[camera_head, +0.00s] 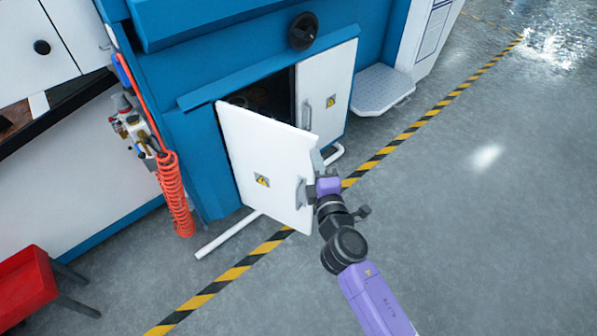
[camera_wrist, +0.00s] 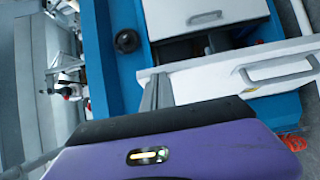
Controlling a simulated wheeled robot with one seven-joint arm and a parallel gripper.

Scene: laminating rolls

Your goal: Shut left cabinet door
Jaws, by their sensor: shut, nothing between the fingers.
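The left cabinet door (camera_head: 262,160) is white with a yellow warning label and stands partly open, swung out from the blue cabinet. Its grey handle (camera_head: 301,193) is near its free edge. The right cabinet door (camera_head: 326,90) looks shut. My gripper (camera_head: 318,160) is shut and empty at the free edge of the left door, close to the handle. I cannot tell whether it touches the door. In the wrist view the left door (camera_wrist: 215,78) and its handle (camera_wrist: 280,76) lie just beyond my gripper (camera_wrist: 150,92).
A coiled orange hose (camera_head: 175,195) hangs left of the cabinet. A red stool (camera_head: 27,290) stands at the lower left. A white floor bar (camera_head: 228,236) sticks out below the left door. A metal step (camera_head: 381,90) is at the right. The grey floor at right is clear.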

